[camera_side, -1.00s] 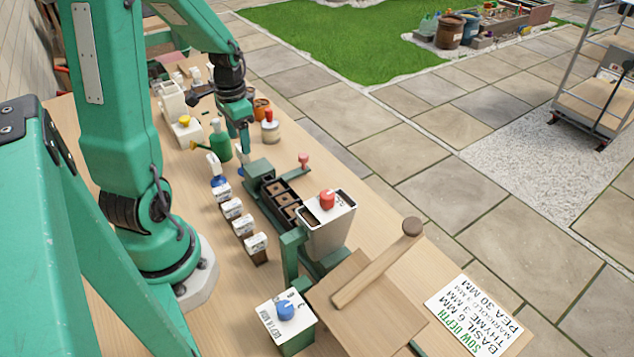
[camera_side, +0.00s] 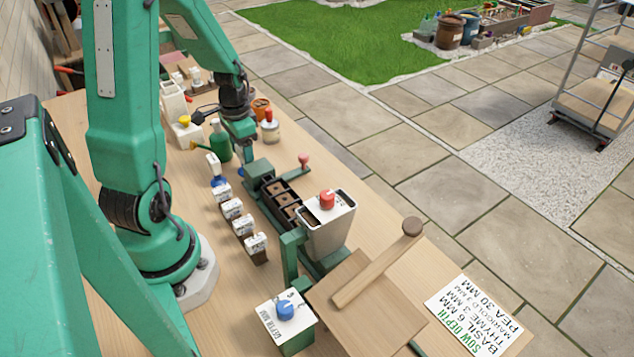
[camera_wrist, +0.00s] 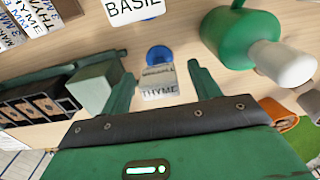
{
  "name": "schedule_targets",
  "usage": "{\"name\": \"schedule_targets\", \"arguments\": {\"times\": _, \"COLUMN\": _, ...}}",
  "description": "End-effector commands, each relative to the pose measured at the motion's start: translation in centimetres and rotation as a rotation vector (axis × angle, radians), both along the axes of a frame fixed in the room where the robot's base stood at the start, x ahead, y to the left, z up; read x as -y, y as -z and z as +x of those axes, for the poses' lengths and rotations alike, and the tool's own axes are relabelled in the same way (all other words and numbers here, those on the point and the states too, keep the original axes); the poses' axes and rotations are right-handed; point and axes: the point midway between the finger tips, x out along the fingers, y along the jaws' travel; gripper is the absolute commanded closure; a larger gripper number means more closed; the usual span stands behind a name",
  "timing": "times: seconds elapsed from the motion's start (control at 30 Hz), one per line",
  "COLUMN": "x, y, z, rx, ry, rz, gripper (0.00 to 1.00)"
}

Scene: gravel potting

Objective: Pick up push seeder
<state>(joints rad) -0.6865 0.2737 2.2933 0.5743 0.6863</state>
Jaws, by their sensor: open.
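My gripper (camera_wrist: 160,74) is open, its green fingers pointing down to the bench. In the wrist view, a small pale block labelled THYME (camera_wrist: 160,93) with a round blue part (camera_wrist: 159,54) lies between the fingers, a gap on each side. I cannot tell for certain that it is the push seeder. In the side view, my gripper (camera_side: 242,157) is above a small blue part (camera_side: 241,172), mostly hidden by the fingers. Another white-labelled piece with a blue part (camera_side: 217,172) stands left of it. A BASIL label (camera_wrist: 133,8) shows at the wrist view's top edge.
A green watering can (camera_side: 219,143) stands close behind my gripper, to the left. A dark seed tray (camera_side: 277,195) in a green frame lies in front. Several white-labelled seed packets (camera_side: 232,209) stand left of the tray. A hopper with a red knob (camera_side: 328,222) stands nearer.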

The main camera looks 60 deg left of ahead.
Motion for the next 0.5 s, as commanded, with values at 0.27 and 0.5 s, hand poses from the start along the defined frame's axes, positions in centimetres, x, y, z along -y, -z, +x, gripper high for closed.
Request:
{"name": "schedule_targets", "arguments": {"times": 0.27, "x": 0.1, "y": 2.6, "z": 0.0, "rx": -0.002, "ry": 0.000, "rz": -0.002, "gripper": 0.38}}
{"name": "schedule_targets", "arguments": {"times": 0.5, "x": 0.1, "y": 3.1, "z": 0.0, "rx": 0.000, "ry": 0.000, "rz": 0.000, "gripper": 0.38}}
